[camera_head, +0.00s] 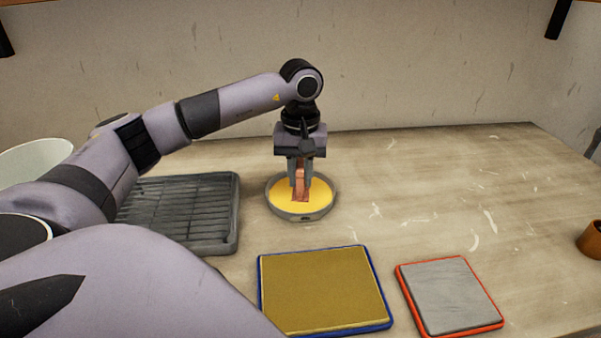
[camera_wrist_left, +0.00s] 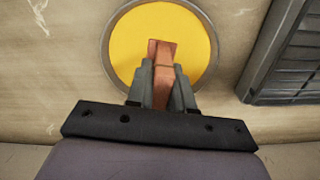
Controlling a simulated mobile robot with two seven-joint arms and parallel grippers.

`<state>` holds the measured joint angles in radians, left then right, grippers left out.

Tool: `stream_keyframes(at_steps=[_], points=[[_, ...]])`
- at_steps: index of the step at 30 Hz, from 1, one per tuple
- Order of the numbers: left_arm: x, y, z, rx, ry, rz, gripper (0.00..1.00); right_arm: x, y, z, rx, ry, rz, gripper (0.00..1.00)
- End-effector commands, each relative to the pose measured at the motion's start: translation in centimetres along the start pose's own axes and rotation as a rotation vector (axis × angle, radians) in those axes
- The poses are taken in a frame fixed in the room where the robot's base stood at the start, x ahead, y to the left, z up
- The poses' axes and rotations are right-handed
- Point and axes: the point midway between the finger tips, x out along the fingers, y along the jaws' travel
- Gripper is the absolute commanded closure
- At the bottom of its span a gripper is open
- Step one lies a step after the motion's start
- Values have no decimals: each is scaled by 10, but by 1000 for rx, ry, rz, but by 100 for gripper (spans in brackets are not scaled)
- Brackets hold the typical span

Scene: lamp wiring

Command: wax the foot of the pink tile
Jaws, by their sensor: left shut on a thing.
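My left gripper (camera_head: 301,180) is shut on the pink tile (camera_head: 299,194), which looks brownish pink. The tile is upright, its lower end over or in the yellow wax of a round grey dish (camera_head: 306,215). I cannot tell how deep the foot is in the wax. In the left wrist view the tile (camera_wrist_left: 163,62) sits between the fingers of the gripper (camera_wrist_left: 163,88), against the yellow wax (camera_wrist_left: 135,45). My right gripper is not in view.
A dark ribbed rack (camera_head: 225,238) stands left of the dish. In front are a blue-edged mat with a mustard top (camera_head: 322,290) and a red-edged grey pad (camera_head: 448,295). A brown cup (camera_head: 592,240) is at the far right, a pale bowl (camera_head: 35,155) at the far left. The table right of the dish is clear.

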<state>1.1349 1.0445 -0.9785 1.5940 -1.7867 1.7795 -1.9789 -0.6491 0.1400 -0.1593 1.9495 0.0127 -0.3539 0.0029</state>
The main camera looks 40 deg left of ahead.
Motion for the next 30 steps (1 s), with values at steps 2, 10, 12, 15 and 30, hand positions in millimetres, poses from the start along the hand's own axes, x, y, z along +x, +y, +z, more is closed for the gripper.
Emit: stream_keyframes(at_steps=[2, 10, 12, 15, 30], points=[[0, 0, 0, 0, 0, 0, 100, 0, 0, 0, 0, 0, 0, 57], [-6, 0, 0, 0, 1, 1, 100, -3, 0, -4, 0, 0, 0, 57], [-12, 0, 0, 0, 1, 1, 100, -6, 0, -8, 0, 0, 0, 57], [-21, 0, 0, 0, 1, 2, 100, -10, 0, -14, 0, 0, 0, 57], [-60, 0, 0, 0, 0, 1, 100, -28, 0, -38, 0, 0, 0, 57]])
